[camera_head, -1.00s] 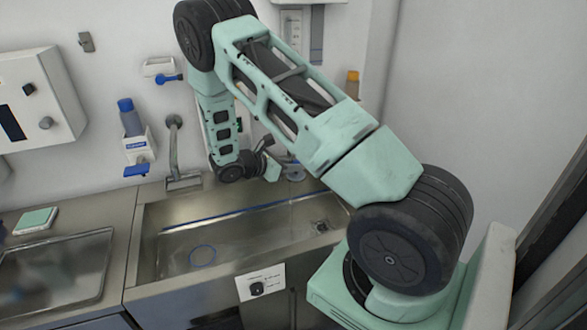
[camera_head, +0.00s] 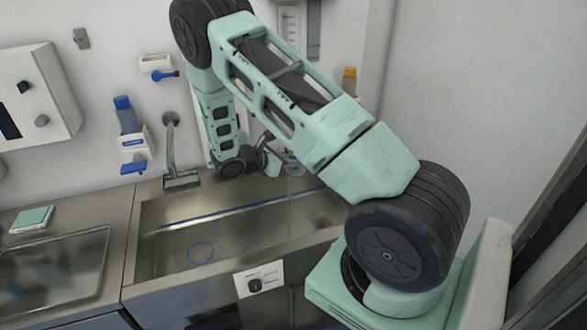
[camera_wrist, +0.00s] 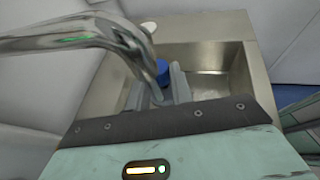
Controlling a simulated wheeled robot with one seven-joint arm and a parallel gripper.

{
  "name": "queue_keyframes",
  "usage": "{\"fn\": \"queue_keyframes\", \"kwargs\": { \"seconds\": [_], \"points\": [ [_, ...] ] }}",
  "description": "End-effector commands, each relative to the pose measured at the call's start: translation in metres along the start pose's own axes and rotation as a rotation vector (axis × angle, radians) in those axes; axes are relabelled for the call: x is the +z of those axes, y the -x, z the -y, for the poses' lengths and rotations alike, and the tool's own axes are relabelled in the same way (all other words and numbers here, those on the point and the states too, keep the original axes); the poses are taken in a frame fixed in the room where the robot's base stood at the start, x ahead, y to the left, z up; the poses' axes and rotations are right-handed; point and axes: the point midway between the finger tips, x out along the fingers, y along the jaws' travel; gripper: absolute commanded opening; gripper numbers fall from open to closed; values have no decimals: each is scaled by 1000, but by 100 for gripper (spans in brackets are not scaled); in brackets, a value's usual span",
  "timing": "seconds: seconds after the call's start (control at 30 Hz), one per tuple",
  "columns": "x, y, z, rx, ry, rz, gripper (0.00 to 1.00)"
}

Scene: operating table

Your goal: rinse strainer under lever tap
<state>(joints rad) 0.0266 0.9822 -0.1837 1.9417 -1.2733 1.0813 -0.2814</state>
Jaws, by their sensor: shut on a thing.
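My gripper (camera_wrist: 165,92) is shut on a small blue piece (camera_wrist: 163,72), which shows between and beyond the grey fingers in the wrist view. I cannot tell whether this piece belongs to the strainer. In the head view my gripper (camera_head: 270,162) is over the back of the sink, beside a pale bluish round thing (camera_head: 294,168), and is partly hidden by my arm. A chrome pipe (camera_wrist: 80,38) crosses close in front of the wrist camera. A chrome tap (camera_head: 171,145) stands at the sink's back left. I cannot clearly make out the strainer.
The steel sink (camera_head: 165,255) has a blue ring (camera_head: 200,252) on its floor. A bottle in a wall holder (camera_head: 128,120) and a blue-lever dispenser (camera_head: 157,68) hang behind. A green-topped block (camera_head: 33,218) lies on the left counter. A labelled panel (camera_head: 258,280) is on the sink front.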

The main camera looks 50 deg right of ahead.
Motion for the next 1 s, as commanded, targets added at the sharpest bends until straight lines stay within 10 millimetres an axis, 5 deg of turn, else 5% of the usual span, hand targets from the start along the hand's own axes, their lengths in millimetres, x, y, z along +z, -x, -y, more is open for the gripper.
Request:
{"fn": "queue_keyframes", "kwargs": {
  "seconds": [1.0],
  "points": [
    [-3,8,-1,0,0,0,0]
  ]
}}
